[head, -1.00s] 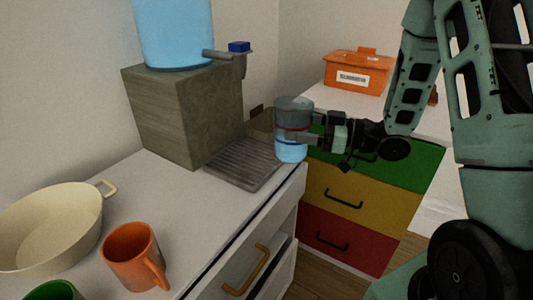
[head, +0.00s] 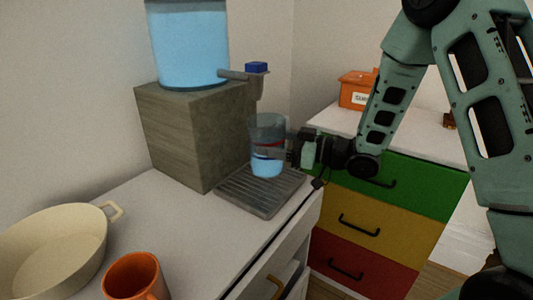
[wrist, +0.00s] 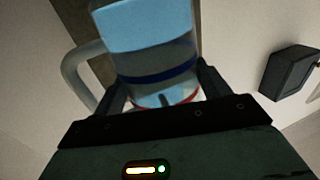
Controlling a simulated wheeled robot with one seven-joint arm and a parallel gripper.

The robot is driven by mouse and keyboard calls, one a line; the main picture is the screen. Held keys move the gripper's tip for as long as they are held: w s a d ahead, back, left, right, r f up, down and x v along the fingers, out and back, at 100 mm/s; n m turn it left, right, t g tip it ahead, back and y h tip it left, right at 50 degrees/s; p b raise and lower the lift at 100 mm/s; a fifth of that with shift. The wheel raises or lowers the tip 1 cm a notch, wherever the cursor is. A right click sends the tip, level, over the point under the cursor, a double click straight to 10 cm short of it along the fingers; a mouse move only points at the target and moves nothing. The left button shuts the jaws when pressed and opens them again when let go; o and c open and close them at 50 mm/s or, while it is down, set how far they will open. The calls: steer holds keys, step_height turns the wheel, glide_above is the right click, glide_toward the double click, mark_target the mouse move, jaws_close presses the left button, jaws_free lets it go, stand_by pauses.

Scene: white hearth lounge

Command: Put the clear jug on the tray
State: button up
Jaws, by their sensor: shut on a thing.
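The clear jug (head: 267,160) holds blue water and has a red band. It looks upright in the head view, over the back part of the grey ridged tray (head: 262,200). I cannot tell whether its base touches the tray. My gripper (head: 287,150) comes in from the right and is shut on the jug's side. In the wrist view the jug (wrist: 155,50) sits between the two fingers of my gripper (wrist: 158,88), with its handle to the left. The tray is not clear in the wrist view.
A water dispenser (head: 188,50) stands on a wooden block (head: 190,130), its blue-topped tap (head: 257,70) just above the jug. A cream pan (head: 50,250) and an orange mug (head: 135,278) stand front left. Coloured drawers (head: 385,210) and an orange box (head: 355,90) are to the right.

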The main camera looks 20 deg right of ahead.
steer(key=shift+w+a, duration=0.35)
steer(key=shift+a, duration=0.1)
steer(key=shift+w+a+f, duration=0.15)
steer(key=shift+a+f, duration=0.05)
steer(key=shift+f, duration=0.7)
steer(key=shift+w+a+f, duration=0.15)
steer(key=shift+a+f, duration=0.05)
steer(key=shift+f, duration=0.65)
steer(key=shift+f+b, duration=0.1)
steer(key=shift+b, duration=0.2)
steer(key=o, duration=1.2)
steer(key=shift+r, duration=0.2)
steer(key=v, duration=1.2)
